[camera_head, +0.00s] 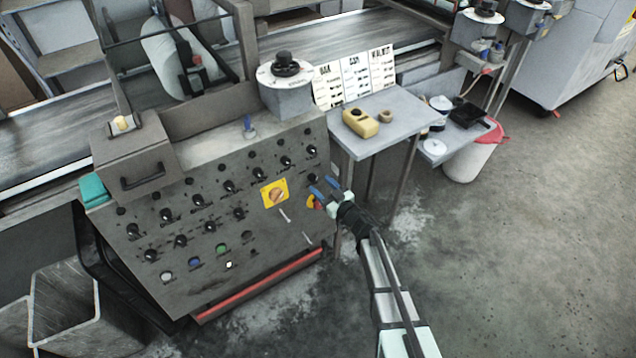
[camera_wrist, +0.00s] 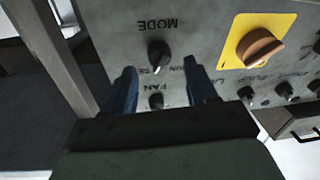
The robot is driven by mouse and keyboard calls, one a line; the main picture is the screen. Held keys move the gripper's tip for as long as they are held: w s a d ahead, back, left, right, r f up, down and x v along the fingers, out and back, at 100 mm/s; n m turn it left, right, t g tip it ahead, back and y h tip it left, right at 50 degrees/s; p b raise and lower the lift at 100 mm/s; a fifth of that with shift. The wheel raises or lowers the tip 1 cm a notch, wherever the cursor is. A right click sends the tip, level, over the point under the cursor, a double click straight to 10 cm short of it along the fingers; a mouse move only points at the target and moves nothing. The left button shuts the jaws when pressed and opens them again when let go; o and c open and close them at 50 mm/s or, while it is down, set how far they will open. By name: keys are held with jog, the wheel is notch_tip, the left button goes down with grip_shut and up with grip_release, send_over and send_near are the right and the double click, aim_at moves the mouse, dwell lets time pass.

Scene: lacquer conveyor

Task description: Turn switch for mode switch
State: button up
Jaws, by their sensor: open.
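The mode switch (camera_wrist: 158,52) is a black rotary knob with a light pointer mark on the grey control panel (camera_head: 180,265). The word MODE shows upside down above it in the wrist view. My gripper (camera_wrist: 160,85) is open, with one blue finger on each side of the gap. The knob appears beyond the fingertips, roughly centred between them, and nothing is held. In the head view my gripper (camera_head: 325,187) is at the panel's right edge. Contact with the panel cannot be told there, and the fingers partly cover this area.
A yellow plate with an orange rotary switch (camera_wrist: 260,47) is beside the mode knob; it also shows in the head view (camera_head: 274,194). Another knob labelled PAN (camera_wrist: 156,100) sits close by between the fingers. A side table (camera_head: 400,103) stands right of the panel.

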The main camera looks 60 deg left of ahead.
aim_at(314, 178)
jog(key=shift+s+a, duration=0.1)
jog(key=shift+a, duration=1.25)
jog(key=shift+c, duration=0.3)
jog(key=c, duration=1)
jog(key=shift+n, duration=0.4)
jog(key=n+g+h, duration=0.1)
jog(key=n, duration=0.5)
jog(key=shift+r, duration=0.1)
jog(key=n+h, duration=0.1)
jog(key=n, duration=0.5)
jog(key=shift+a+g, duration=0.1)
jog(key=shift+g, duration=0.3)
